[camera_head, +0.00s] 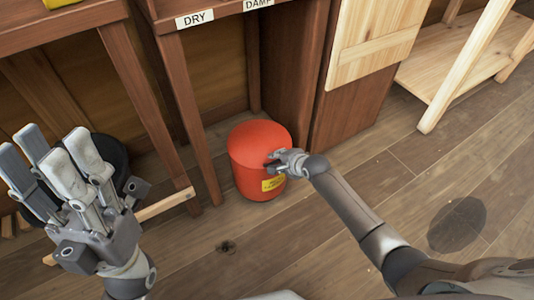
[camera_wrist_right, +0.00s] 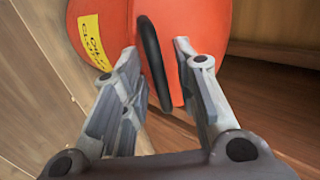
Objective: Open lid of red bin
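The red bin (camera_head: 244,172) stands on the floor in front of the wooden bench, with its rounded red lid (camera_head: 256,134) down on top. A yellow label is on its front. My right gripper (camera_head: 272,162) is at the bin's front right side. In the right wrist view the right gripper (camera_wrist_right: 157,52) is open, with a finger on each side of a black curved handle (camera_wrist_right: 151,62) on the red bin (camera_wrist_right: 115,20). I cannot tell whether either finger touches the handle. My left gripper (camera_head: 50,152) is open and empty at the left, fingers pointing up, away from the bin.
Wooden benches with legs stand behind and left of the bin, with DRY (camera_head: 195,18) and DAMP signs. A dark round container (camera_head: 105,158) is behind my left gripper. A pale wooden rack (camera_head: 465,65) is at right. Floor in front is clear, with a dark stain (camera_head: 457,224).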

